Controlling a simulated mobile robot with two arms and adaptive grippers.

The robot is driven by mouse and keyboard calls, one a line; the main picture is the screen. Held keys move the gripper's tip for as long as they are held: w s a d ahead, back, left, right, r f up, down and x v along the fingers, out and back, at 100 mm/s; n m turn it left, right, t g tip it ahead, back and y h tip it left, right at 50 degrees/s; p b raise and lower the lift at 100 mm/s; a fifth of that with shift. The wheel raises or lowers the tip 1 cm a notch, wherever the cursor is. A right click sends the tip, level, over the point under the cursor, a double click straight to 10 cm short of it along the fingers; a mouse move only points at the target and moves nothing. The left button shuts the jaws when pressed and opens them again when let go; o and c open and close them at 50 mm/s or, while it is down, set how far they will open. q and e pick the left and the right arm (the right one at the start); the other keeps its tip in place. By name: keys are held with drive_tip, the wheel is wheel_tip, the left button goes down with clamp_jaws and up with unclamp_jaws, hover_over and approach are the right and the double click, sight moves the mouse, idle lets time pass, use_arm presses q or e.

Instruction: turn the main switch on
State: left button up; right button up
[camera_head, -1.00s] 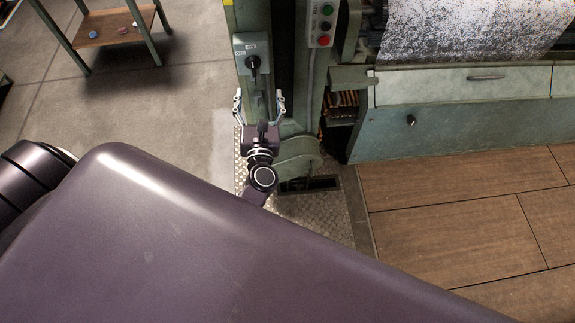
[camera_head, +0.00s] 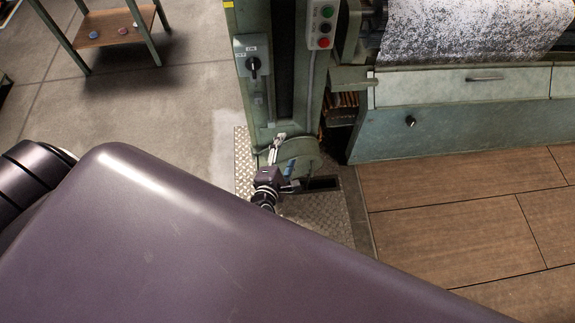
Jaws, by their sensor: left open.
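The main switch (camera_head: 253,64) is a black rotary knob on a pale grey plate, on the green machine column at upper middle. Small labels sit above the knob and to its left. Its handle looks roughly upright, towards the upper label, but it is small here. My left gripper (camera_head: 277,143) is open and empty, seen nearly edge-on in front of the lower column. It is below the switch and slightly to its right, clearly apart from it. My right gripper is not in view.
A button box (camera_head: 323,27) with green, black and red buttons is right of the switch. The machine's drawer front (camera_head: 460,87) lies further right. A small table (camera_head: 112,27) stands at upper left. Floor left of the column is clear.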

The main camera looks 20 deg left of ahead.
use_arm(q)
drive_tip(key=shift+s+d+f+m+g+h, duration=0.15)
drive_tip(key=shift+s+d+f+m+h, duration=0.2)
drive_tip(key=shift+f+m, duration=0.3)
drive_tip(key=shift+s+d+f+m+g+h, duration=0.1)
drive_tip(key=shift+s+d+f+m+g, duration=0.1)
drive_tip(key=shift+s+f+m, duration=0.45)
drive_tip(key=shift+s+d+f+m+g+h, duration=0.2)
drive_tip(key=shift+d+f+m, duration=0.1)
drive_tip(key=shift+f, duration=0.55)
drive_tip(key=s+d+f+m+g+h, duration=0.2)
drive_tip(key=s+f+m+g, duration=0.5)
drive_tip(key=s+f+m, duration=0.95)
drive_tip(key=s+a+f+m+g, duration=0.1)
drive_tip(key=s+f+m, duration=0.1)
drive_tip(key=s, duration=0.5)
drive_tip(key=s+a+f+m+g, duration=0.2)
drive_tip(key=s+f+m, duration=0.1)
drive_tip(key=s, duration=0.5)
drive_tip(key=s+a+f+m+g+y, duration=0.1)
drive_tip(key=s+f, duration=0.3)
drive_tip(key=s, duration=0.4)
drive_tip(key=shift+a+m+g, duration=0.45)
drive_tip(key=shift+a+m, duration=0.05)
drive_tip(key=shift+m, duration=0.25)
drive_tip(key=shift+w, duration=0.1)
drive_tip(key=shift+c, duration=0.6)
